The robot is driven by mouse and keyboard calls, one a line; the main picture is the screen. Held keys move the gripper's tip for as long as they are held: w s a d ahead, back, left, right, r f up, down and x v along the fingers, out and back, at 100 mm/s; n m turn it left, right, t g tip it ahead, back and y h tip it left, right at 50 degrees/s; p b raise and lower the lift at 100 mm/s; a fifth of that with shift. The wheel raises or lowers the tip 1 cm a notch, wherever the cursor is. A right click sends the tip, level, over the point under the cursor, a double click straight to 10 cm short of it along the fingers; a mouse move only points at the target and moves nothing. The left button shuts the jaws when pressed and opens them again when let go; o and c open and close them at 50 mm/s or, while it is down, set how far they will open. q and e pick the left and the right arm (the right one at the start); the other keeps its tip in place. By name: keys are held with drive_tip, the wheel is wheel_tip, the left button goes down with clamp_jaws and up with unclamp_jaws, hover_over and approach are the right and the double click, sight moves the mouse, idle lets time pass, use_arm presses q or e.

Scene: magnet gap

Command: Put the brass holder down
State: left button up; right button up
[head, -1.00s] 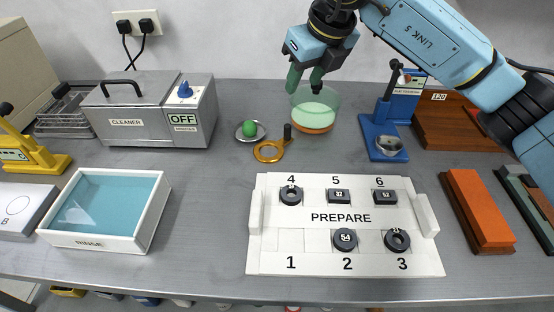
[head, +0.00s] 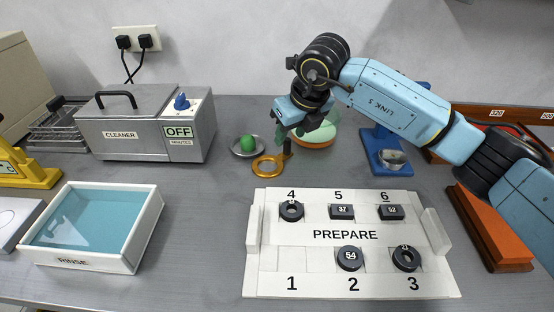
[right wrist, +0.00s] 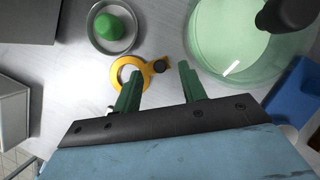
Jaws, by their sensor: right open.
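My left gripper is not in view.
A green-tinted glass bowl (right wrist: 238,40) stands close to the right of my gripper. The dish (head: 248,151) is close on the left. The white PREPARE tray (head: 300,235) with several dark pieces is in front. A blue stand (head: 378,150) is further right.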

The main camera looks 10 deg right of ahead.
drive_tip(key=x, duration=0.2)
drive_tip(key=shift+w+f, duration=0.1)
drive_tip(key=shift+f, duration=0.15)
clamp_jaws()
drive_tip(key=shift+r, duration=0.1)
drive_tip(key=shift+r, duration=0.1)
